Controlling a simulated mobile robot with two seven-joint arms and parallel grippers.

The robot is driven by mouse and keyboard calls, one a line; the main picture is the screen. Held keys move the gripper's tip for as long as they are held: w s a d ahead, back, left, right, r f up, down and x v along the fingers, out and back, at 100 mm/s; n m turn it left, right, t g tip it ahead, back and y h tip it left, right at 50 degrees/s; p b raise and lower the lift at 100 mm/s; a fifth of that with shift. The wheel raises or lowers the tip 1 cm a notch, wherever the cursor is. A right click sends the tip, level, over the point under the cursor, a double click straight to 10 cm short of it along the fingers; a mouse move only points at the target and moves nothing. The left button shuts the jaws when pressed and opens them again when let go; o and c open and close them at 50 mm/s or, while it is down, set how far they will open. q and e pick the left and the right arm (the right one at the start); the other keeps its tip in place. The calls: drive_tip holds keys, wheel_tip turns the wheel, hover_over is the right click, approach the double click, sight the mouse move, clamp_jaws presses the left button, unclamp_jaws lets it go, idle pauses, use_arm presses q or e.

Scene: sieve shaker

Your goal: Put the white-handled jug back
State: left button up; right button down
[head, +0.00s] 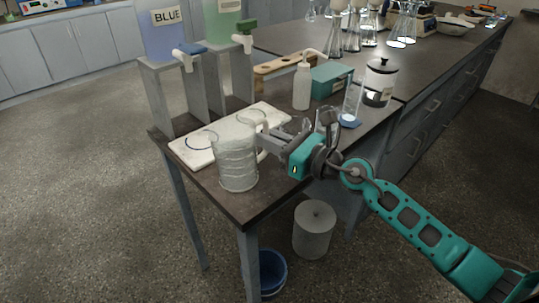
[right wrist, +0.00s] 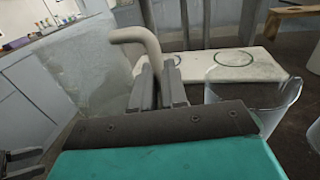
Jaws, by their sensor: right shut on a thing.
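The clear jug (head: 238,160) with a white handle (right wrist: 142,42) is in my right gripper (head: 266,141). My right gripper is shut on the handle, and its fingers also show in the right wrist view (right wrist: 158,88). The jug looks upright, at the near edge of the white board (head: 187,151); whether its base touches anything is unclear. The board has two dark ring marks, one clear in the right wrist view (right wrist: 233,58). A dark part at that view's lower left may be my left gripper (right wrist: 22,163); its state is unclear.
Dispensers labelled BLUE (head: 165,35) and green (head: 222,20) stand on grey stands behind the board. Another clear vessel (right wrist: 262,100) is right of my gripper. A white bottle (head: 302,87), teal box (head: 331,80), cylinder (head: 352,100) and lidded jar (head: 379,82) stand farther right.

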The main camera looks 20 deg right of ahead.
wheel_tip(320, 180, down, 2)
drive_tip(key=shift+f+b, duration=0.2)
drive_tip(key=shift+b, duration=0.3)
drive_tip(key=shift+f, duration=0.1)
drive_tip(key=c, duration=1.1)
unclamp_jaws()
drive_tip(key=shift+s, duration=0.1)
